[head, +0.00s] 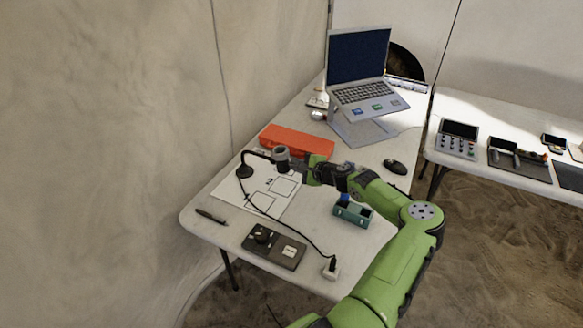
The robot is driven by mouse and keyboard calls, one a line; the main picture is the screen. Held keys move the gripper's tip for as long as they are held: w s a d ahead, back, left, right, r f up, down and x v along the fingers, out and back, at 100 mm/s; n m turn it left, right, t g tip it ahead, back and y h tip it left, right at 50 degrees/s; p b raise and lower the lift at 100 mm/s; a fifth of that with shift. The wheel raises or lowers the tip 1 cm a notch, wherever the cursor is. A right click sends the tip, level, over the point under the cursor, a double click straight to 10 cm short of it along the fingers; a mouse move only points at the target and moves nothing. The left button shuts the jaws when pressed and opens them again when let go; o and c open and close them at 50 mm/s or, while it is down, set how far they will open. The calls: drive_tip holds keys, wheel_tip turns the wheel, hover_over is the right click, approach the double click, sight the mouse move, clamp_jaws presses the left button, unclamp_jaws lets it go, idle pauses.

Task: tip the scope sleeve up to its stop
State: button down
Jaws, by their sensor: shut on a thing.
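The scope sleeve (281,155) is a short grey cylinder at the end of a dark curved neck. My gripper (293,165) reaches in from the right and is shut on the sleeve. The sleeve stands roughly upright above the sheet. The fingertips are small and dark here, so the exact contact is hard to make out. The sleeve's stop cannot be made out.
A white sheet with outlined boxes (260,203) lies under the scope. An orange case (298,141) is behind it. A teal tray (352,213), a grey control box (274,247), a pen (211,216) and a mouse (395,166) lie around. A black cable crosses the front. A laptop (359,72) stands at the back.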

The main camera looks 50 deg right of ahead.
drive_tip(key=r+p, duration=0.1)
drive_tip(key=r+g+p, duration=0.1)
drive_tip(key=p, duration=0.1)
drive_tip(key=shift+w+a+r+g, duration=0.15)
drive_tip(key=shift+w+r+g, duration=0.05)
drive_tip(key=shift+r+g, duration=0.1)
drive_tip(key=g+p, duration=0.1)
drive_tip(key=r+p, duration=0.1)
drive_tip(key=shift+w+n+g+p, duration=0.25)
drive_tip(key=shift+n+g+p, duration=0.15)
drive_tip(key=shift+w+a+r+n+g+h+p, duration=0.2)
drive_tip(key=shift+w+r+g+p, duration=0.25)
drive_tip(key=shift+g+p, duration=0.35)
drive_tip(key=shift+w+d+r+n+g+h+p, duration=0.1)
drive_tip(key=shift+w+r+g+h+p, duration=0.3)
drive_tip(key=shift+g+p, duration=0.35)
drive_tip(key=shift+s, duration=0.1)
drive_tip(key=c, duration=1.1)
unclamp_jaws()
drive_tip(key=shift+c, duration=0.2)
drive_tip(key=shift+r, duration=0.1)
